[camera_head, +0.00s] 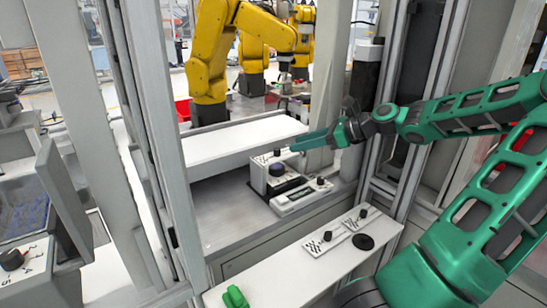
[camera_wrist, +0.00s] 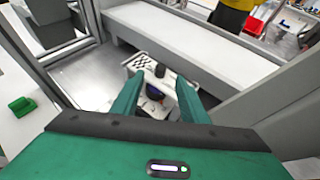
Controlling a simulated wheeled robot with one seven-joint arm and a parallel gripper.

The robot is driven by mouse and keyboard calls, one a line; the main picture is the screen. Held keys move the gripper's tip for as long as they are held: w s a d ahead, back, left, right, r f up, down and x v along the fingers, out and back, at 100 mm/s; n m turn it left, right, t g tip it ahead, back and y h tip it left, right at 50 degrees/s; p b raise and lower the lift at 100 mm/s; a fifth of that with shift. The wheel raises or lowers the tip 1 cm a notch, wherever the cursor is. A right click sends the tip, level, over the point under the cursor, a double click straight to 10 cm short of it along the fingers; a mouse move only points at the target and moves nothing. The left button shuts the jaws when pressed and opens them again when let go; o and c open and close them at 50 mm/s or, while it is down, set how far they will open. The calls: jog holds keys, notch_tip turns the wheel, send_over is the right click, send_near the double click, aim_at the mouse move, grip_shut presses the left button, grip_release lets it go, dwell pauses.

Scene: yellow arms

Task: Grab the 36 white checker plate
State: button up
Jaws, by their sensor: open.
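Several white plates with dark checker-like marks and black knobs show; I cannot read a number 36 on any. One lies on top of a pale block (camera_head: 258,178) inside the cell, and this plate (camera_head: 266,157) also shows in the wrist view (camera_wrist: 140,62). Another plate (camera_head: 302,194) lies lower, to the block's right. Two more plates, a left one (camera_head: 322,243) and a right one (camera_head: 355,220), lie on the front ledge. My green gripper (camera_head: 296,147) is open above the block; in the wrist view its fingers (camera_wrist: 160,88) are apart with the block beyond them, nothing held.
A dark blue round part (camera_head: 277,169) sits on the block. A white shelf (camera_head: 240,140) runs behind it. Cell posts (camera_head: 165,120) stand at left. A black disc (camera_head: 363,242) and a green piece (camera_head: 235,297) lie on the front ledge. The grey floor left of the block is clear.

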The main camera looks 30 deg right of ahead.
aim_at(279, 149)
jog(key=shift+x, duration=3.75)
jog(key=shift+d, duration=0.15)
grip_shut()
